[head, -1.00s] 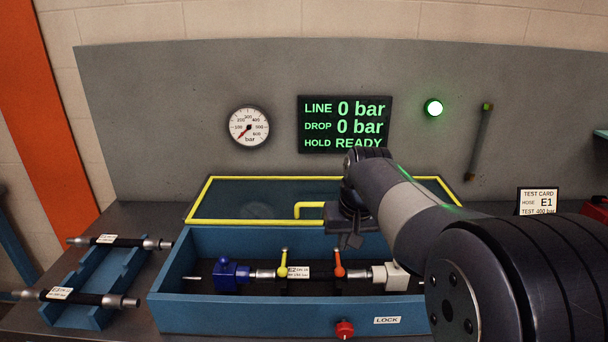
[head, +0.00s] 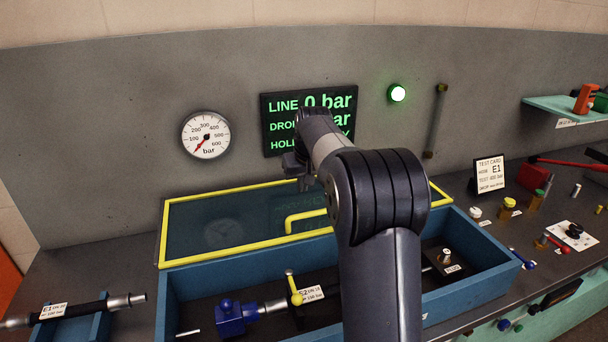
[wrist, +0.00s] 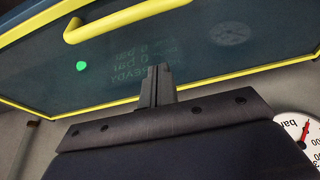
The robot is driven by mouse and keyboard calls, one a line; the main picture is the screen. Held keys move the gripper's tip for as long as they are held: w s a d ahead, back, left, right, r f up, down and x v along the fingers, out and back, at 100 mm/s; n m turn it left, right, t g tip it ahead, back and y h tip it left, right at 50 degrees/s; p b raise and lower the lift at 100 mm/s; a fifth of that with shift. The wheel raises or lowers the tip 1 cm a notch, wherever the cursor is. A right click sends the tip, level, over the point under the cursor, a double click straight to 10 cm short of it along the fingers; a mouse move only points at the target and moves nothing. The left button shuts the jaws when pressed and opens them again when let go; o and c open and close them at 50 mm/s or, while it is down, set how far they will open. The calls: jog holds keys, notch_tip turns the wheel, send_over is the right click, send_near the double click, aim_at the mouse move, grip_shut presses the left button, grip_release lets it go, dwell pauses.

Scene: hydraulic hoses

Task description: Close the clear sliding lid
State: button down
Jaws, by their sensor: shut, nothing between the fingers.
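The clear lid (head: 250,228) has a yellow frame and a raised yellow handle (head: 291,222). It lies back behind the open blue box (head: 185,272), whose inside is uncovered. The lid pane (wrist: 190,60) and its handle (wrist: 110,25) also show in the wrist view. My gripper (head: 303,180) is above the lid's back edge, on the wall side of the handle. In the wrist view my gripper (wrist: 156,75) has its fingers together and empty, in front of the yellow back rail. I cannot tell whether they touch it. My arm hides part of the lid and box.
The wall with the gauge (head: 206,134) and display (head: 283,105) stands close behind the lid. Small parts and a test card (head: 490,175) are at right.

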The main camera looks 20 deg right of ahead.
aim_at(306, 225)
jog(key=x, duration=0.4)
jog(key=s, duration=0.3)
jog(key=shift+f+p, duration=0.1)
jog(key=shift+p, duration=0.3)
jog(key=shift+s+f, duration=0.3)
jog(key=shift+s, duration=0.2)
